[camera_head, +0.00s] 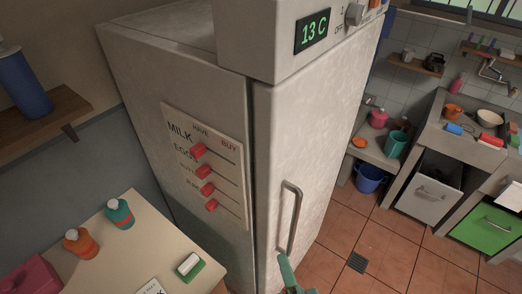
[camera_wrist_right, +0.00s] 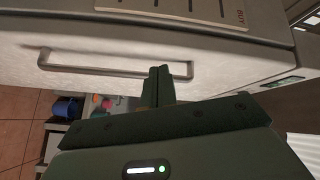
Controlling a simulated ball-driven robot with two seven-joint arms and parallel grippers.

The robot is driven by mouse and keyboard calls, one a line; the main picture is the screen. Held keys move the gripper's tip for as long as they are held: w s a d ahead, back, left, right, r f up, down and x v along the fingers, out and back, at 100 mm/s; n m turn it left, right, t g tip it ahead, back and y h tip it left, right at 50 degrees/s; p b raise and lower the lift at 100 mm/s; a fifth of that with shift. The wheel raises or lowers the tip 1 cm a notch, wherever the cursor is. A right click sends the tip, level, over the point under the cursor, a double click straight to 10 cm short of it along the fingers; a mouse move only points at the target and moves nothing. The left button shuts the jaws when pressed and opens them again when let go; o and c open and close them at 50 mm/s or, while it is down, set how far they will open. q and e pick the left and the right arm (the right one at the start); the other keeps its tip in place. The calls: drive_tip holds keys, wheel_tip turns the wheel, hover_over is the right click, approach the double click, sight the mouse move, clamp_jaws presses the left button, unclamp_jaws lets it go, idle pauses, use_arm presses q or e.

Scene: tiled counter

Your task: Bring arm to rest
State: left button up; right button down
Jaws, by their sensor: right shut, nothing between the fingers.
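My right gripper (camera_head: 287,272) shows at the bottom of the head view as a small green part, just below the fridge's door handle (camera_head: 289,218). In the right wrist view my gripper (camera_wrist_right: 158,76) has its fingers together with nothing between them. The handle (camera_wrist_right: 115,66) runs behind the fingertips in that view; I cannot tell whether they touch it. The pale fridge (camera_head: 305,140) stands with its door shut. My left gripper is not in view.
A list board with red sliders (camera_head: 208,189) is on the fridge's side. A table at the lower left holds an orange bottle (camera_head: 81,243), a teal bottle (camera_head: 119,213) and a green-based eraser (camera_head: 189,267). Open tiled floor (camera_head: 345,225) lies right of the fridge, with a blue bucket (camera_head: 369,179) beyond.

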drive_tip(key=s+d+r+n+g+h, duration=0.15)
drive_tip(key=d+n+g+h, duration=0.35)
drive_tip(key=d+n, duration=0.55)
drive_tip(key=s+d+n+g+h, duration=0.2)
drive_tip(key=d+n+g+h, duration=0.35)
drive_tip(key=d, duration=0.75)
drive_tip(key=s+a+f+n+g+y+b, duration=0.1)
drive_tip(key=a+f+y+b, duration=0.15)
drive_tip(key=f, duration=1.25)
drive_tip(key=s+a+f+n+g+y+b, duration=0.15)
drive_tip(key=f+b, duration=0.25)
drive_tip(key=f, duration=1.1)
drive_tip(key=s+f+m+g+y+b, duration=0.2)
drive_tip(key=s+f+b, duration=0.4)
drive_tip(key=s+f, duration=1.5)
wheel_tip(320, 180, down, 4)
drive_tip(key=shift+s+a+f+m+g+b, duration=0.25)
drive_tip(key=shift+m+g+b, duration=0.15)
drive_tip(key=shift+m+g, duration=0.45)
drive_tip(key=shift+y, duration=0.25)
